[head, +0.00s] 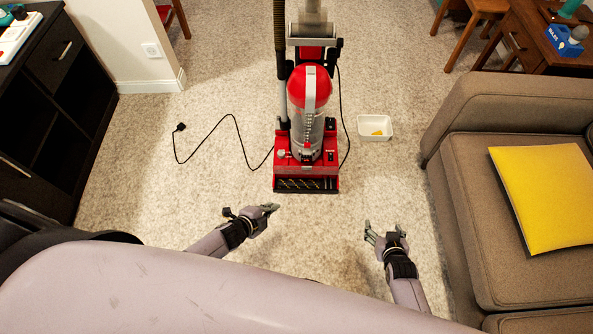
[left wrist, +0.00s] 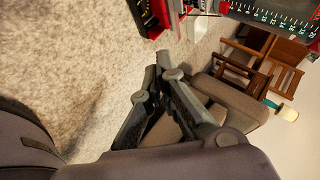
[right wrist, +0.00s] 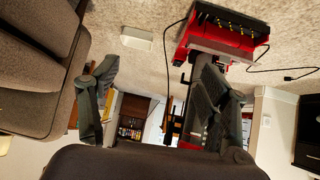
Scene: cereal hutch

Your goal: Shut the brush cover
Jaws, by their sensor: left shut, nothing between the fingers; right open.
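A red upright vacuum cleaner (head: 308,95) stands on the carpet ahead of me. Its brush head (head: 305,185) faces me, and the dark brush slot with yellowish bristles shows along its front. The bristles also show in the right wrist view (right wrist: 228,22), so the brush is uncovered there. I cannot clearly tell the cover's own outline. My left gripper (head: 270,208) is shut and empty, just in front and left of the brush head, apart from it. My right gripper (head: 384,227) is open and empty, in front and right of it.
A black cord (head: 238,128) lies on the carpet left of the vacuum. A white bin (head: 375,120) with something yellow inside stands to its right. A brown sofa (head: 460,180) with a yellow cushion (head: 545,200) fills the right side. A dark cabinet (head: 75,110) stands at left.

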